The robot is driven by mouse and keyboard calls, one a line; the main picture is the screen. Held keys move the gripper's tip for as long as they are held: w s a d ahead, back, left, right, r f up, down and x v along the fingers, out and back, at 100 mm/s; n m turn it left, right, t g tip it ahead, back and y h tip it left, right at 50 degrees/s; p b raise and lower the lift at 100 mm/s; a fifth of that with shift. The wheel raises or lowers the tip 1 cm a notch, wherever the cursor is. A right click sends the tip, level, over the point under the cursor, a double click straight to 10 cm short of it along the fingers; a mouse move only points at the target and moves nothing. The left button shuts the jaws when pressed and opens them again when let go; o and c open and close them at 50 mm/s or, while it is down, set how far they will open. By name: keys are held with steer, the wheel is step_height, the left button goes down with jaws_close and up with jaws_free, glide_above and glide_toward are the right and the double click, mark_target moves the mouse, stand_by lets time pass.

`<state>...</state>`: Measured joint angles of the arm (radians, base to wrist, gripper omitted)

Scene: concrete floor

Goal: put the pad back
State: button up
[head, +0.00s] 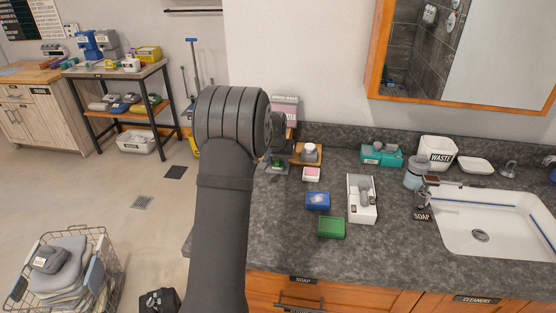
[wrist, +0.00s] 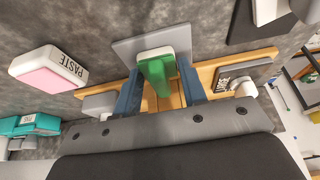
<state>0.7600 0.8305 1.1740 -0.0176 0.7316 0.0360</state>
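In the wrist view a green-and-white pad (wrist: 157,72) is between the two blue fingers of my gripper (wrist: 160,84). The fingers stand apart on either side of it, close to its sides; I cannot tell whether they press on it. A flat grey plate (wrist: 122,50) and a wooden tray (wrist: 205,75) lie behind the pad. I cannot tell whether the pad touches them. In the head view my arm hides the gripper, and only a small green part of what may be the pad (head: 278,163) shows beside it at the counter's left end.
A pink-and-white PASTE block (wrist: 47,70) lies near my gripper. A green block (head: 331,228), a blue block (head: 317,201) and a white caddy (head: 361,212) stand on the grey counter. The sink (head: 510,240) is at the right. Bare counter lies at the front left.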

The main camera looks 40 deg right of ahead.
steer(key=o, duration=0.3)
steer(key=shift+r, duration=0.15)
steer(key=v, duration=1.2)
